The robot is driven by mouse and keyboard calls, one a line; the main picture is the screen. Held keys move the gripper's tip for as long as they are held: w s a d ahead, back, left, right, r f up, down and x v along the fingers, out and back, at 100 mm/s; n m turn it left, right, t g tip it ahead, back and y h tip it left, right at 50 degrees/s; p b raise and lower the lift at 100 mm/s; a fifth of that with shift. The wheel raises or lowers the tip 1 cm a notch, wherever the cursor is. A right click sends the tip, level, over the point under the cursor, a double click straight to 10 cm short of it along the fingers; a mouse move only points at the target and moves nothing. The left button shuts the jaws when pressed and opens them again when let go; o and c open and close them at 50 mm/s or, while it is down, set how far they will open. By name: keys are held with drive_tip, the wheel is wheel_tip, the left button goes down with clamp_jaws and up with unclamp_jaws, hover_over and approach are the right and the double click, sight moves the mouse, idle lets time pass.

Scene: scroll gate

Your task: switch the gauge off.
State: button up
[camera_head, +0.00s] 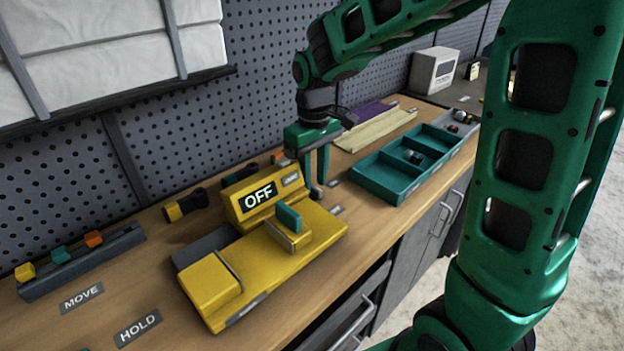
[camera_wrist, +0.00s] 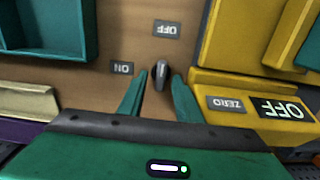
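The yellow gauge (camera_head: 263,266) stands on the bench, its display (camera_head: 258,196) reading OFF. The display also shows in the wrist view (camera_wrist: 283,109), beside a ZERO label (camera_wrist: 225,104). A small dark lever (camera_wrist: 161,72) stands on the bench beside the gauge; in the head view (camera_head: 317,192) my gripper partly hides it. An ON label (camera_wrist: 122,67) is level with the lever, and an OFF label (camera_wrist: 167,30) is farther from my gripper. My gripper (camera_head: 317,183) points down, open, with its fingertips on either side of the lever (camera_wrist: 160,78); contact is unclear.
A teal tray (camera_head: 381,183) with compartments stands right of my gripper. Yellowish and purple strips (camera_head: 375,130) lie behind it. A dark rail (camera_head: 85,262) with coloured blocks is at far left. The pegboard wall (camera_head: 190,125) bounds the bench behind.

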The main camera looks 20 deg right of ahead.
sight(313, 185)
wheel_tip(313, 185, up, 10)
idle(0.4)
drive_tip(key=shift+w, duration=0.1)
drive_tip(key=s+d+f+m, duration=0.2)
drive_tip(key=s+d+m, duration=0.1)
drive_tip(key=s+d, duration=0.3)
drive_tip(key=s+d+f+m, duration=0.3)
drive_tip(key=s+d, duration=0.3)
drive_tip(key=s, duration=0.5)
drive_tip(key=s+d+f+m, duration=0.3)
drive_tip(key=s+d+m, duration=0.1)
drive_tip(key=s, duration=0.5)
drive_tip(key=shift+s+d+m, duration=0.2)
drive_tip(key=shift+d+m, duration=0.2)
drive_tip(key=shift+d, duration=0.5)
